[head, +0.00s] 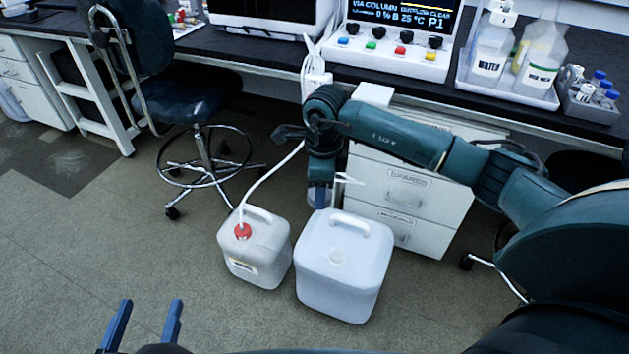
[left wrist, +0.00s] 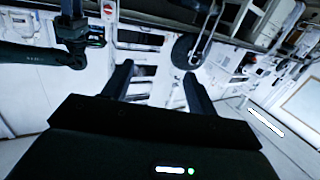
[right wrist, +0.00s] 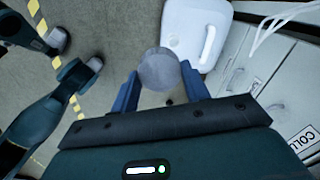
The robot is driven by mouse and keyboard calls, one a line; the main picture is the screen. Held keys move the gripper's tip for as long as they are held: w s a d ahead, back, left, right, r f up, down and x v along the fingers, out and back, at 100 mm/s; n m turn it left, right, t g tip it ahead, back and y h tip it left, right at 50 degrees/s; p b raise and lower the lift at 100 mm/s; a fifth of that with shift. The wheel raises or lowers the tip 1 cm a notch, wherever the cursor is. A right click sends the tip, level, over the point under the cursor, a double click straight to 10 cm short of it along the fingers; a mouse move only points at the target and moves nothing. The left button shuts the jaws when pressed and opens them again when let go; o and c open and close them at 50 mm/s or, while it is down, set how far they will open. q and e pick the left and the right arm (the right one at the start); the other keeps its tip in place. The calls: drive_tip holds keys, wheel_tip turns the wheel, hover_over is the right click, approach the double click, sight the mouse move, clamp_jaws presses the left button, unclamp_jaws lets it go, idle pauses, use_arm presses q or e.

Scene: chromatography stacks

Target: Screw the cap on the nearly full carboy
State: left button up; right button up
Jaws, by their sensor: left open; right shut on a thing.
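My right gripper (head: 320,197) hangs just behind the large carboy's handle. In the right wrist view it is shut on a round grey cap (right wrist: 158,69), with a white carboy (right wrist: 194,30) beyond. The cap does not show clearly in the head view. My left gripper (head: 143,325) is open and empty at lower left, well away from both carboys.
A drawer cabinet (head: 405,205) stands close behind the large carboy. A stool (head: 195,125) is behind and left of the small one. The bench (head: 420,85) holds an instrument and a tray of bottles (head: 509,82). The floor in front is clear.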

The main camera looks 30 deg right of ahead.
drive_tip(key=d+f+m+b, duration=0.2)
drive_tip(key=f+m+b, duration=0.1)
drive_tip(key=f+m, duration=0.2)
drive_tip(key=d+f+m+b, duration=0.1)
drive_tip(key=f+m+b, duration=0.2)
drive_tip(key=f+m, duration=0.2)
drive_tip(key=d+f+m+b, duration=0.2)
drive_tip(key=f+m+b, duration=0.2)
drive_tip(key=f, duration=0.6)
drive_tip(key=shift+w+d+m, duration=0.2)
drive_tip(key=shift+d+m, duration=0.15)
drive_tip(key=shift+m, duration=0.55)
drive_tip(key=shift+d+f, duration=0.1)
drive_tip(key=shift+f, duration=0.1)
wheel_tip(320, 180, down, 2)
drive_tip(key=shift+m+b, duration=0.3)
drive_tip(key=shift+b, duration=0.85)
drive_tip(key=shift+f+b, duration=0.85)
use_arm(q)
drive_tip(key=m+t+h, duration=0.1)
drive_tip(key=h, duration=0.1)
drive_tip(key=m+t+h, duration=0.1)
drive_tip(key=m, duration=0.1)
drive_tip(key=d+r+m+t+h, duration=0.1)
drive_tip(key=t+h, duration=0.1)
drive_tip(key=shift+m+h, duration=0.3)
drive_tip(key=shift+m, duration=0.1)
drive_tip(key=shift+r+p, duration=0.45)
drive_tip(key=shift+r, duration=0.05)
